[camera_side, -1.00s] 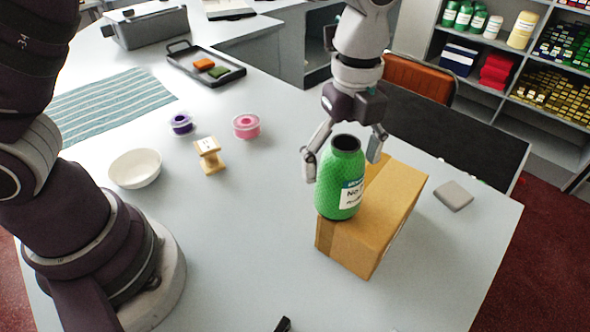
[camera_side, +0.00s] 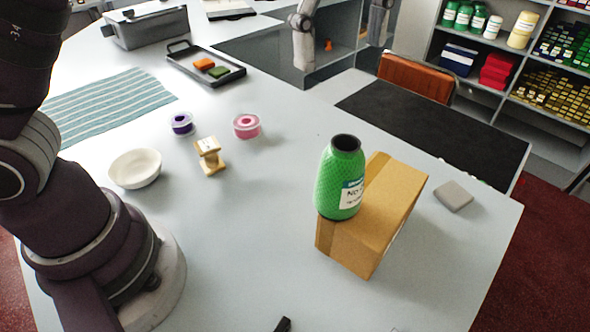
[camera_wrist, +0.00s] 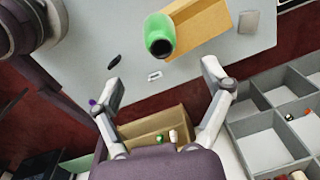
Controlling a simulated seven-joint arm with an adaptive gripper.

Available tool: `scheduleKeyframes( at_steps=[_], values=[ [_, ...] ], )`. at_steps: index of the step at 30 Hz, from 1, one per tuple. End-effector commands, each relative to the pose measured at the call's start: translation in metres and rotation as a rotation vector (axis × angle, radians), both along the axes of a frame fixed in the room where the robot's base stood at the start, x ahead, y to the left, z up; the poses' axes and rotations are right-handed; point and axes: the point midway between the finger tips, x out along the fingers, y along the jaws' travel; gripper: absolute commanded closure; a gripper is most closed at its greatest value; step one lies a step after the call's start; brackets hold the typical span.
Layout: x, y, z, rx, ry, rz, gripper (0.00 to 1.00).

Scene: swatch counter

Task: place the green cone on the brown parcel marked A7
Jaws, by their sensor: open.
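The green cone (camera_side: 341,178) has a dark open top and a white label. It stands upright on the near left end of the brown parcel (camera_side: 395,195), on the counter's right part. I cannot make out an A7 mark on the parcel. In the wrist view the cone (camera_wrist: 160,36) shows from above with the parcel (camera_wrist: 208,20) beside and behind it. My gripper (camera_side: 340,31) is open and empty, raised well above and apart from the cone. Its two spread fingers also show in the wrist view (camera_wrist: 160,75). In the side view its upper part is cut off.
A white bowl (camera_side: 135,168), a wooden spool (camera_side: 209,155), a purple spool (camera_side: 181,123) and a pink spool (camera_side: 247,126) sit left of the parcel. A grey square (camera_side: 453,196) lies to its right. A black mat (camera_side: 435,125) lies behind. The counter's middle is clear.

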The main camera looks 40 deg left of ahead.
Motion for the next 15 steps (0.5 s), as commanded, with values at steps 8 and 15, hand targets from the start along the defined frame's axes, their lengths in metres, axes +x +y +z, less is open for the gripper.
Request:
scheduleKeyframes(
  at_steps=[8, 15],
  values=[
    [-0.042, 0.086, -0.001, -0.195, -0.179, 0.933, 0.21],
    [-0.091, 0.131, -0.051, -0.400, -0.285, 1.574, 0.21]
  ],
)
